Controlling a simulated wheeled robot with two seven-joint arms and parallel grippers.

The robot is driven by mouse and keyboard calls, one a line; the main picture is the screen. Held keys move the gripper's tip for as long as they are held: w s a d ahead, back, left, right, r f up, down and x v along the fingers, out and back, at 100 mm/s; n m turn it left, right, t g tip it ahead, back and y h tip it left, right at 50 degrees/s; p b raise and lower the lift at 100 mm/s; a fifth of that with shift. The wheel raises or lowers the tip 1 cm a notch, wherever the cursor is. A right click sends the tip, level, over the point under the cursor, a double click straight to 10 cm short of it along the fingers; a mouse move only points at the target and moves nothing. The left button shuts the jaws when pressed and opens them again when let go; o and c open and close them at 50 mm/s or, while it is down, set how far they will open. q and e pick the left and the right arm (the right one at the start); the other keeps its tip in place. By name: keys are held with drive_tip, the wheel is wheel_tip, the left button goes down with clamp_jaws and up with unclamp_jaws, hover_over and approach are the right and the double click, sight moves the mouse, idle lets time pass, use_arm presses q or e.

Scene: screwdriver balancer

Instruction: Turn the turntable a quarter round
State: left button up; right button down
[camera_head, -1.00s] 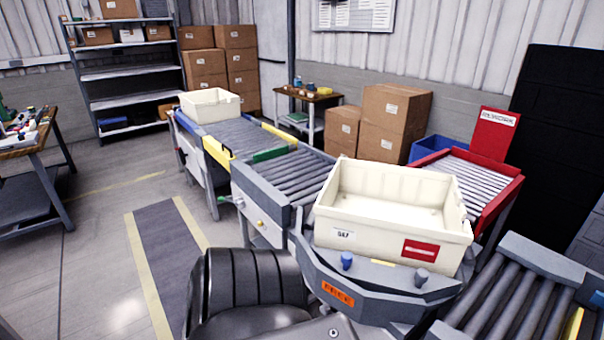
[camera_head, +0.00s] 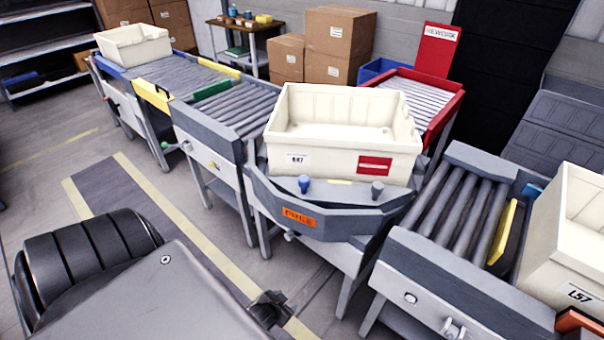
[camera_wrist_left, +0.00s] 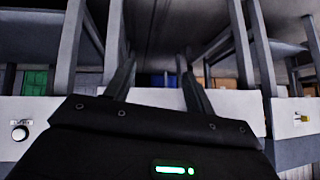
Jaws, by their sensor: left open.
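The grey turntable (camera_head: 335,223) stands in the middle of the head view, with a rounded front edge and an orange label. A blue peg (camera_head: 305,184) and a grey peg (camera_head: 377,190) stand up near its front edge. A cream tote (camera_head: 340,158) with a red label sits upright and empty on top. My left gripper (camera_head: 268,304) is low in front of the turntable and apart from it. In the left wrist view my left gripper (camera_wrist_left: 157,68) has its two fingers spread with nothing between them. My right gripper is not seen.
A roller conveyor (camera_head: 235,112) joins from the left and a red-framed one (camera_head: 455,100) lies behind. Another roller conveyor (camera_head: 455,215) stands at right with a yellow stop (camera_head: 502,232) and a second tote (camera_head: 572,235). The floor in front is open.

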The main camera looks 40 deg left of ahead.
use_arm(q)
drive_tip(key=w+a+r+n+t+b, duration=0.1)
drive_tip(key=w+a+r+t, duration=0.1)
drive_tip(key=w+r, duration=0.2)
drive_tip(key=w+a+r+t+y+b, duration=0.1)
drive_tip(key=w+r, duration=0.3)
drive_tip(key=r, duration=0.6)
drive_tip(key=w+a+r+n+t+y+b, duration=0.1)
drive_tip(key=w+a+r+t, duration=0.1)
drive_tip(key=r, duration=0.6)
drive_tip(key=shift+w+a+n+t, duration=0.15)
drive_tip(key=shift+w+a+t, duration=0.1)
drive_tip(key=shift+w, duration=0.25)
drive_tip(key=shift+w+a+n+t, duration=0.15)
drive_tip(key=shift+w+t, duration=0.1)
drive_tip(key=shift+w, duration=0.2)
drive_tip(key=n+t+y+b, duration=0.1)
drive_tip(key=t+y, duration=0.1)
drive_tip(key=t, duration=0.1)
approach(302, 183)
drive_tip(key=p+x, duration=0.1)
drive_tip(key=x, duration=1)
drive_tip(key=shift+w+a+f, duration=0.1)
drive_tip(key=shift+w+a, duration=0.1)
drive_tip(key=shift+w, duration=0.2)
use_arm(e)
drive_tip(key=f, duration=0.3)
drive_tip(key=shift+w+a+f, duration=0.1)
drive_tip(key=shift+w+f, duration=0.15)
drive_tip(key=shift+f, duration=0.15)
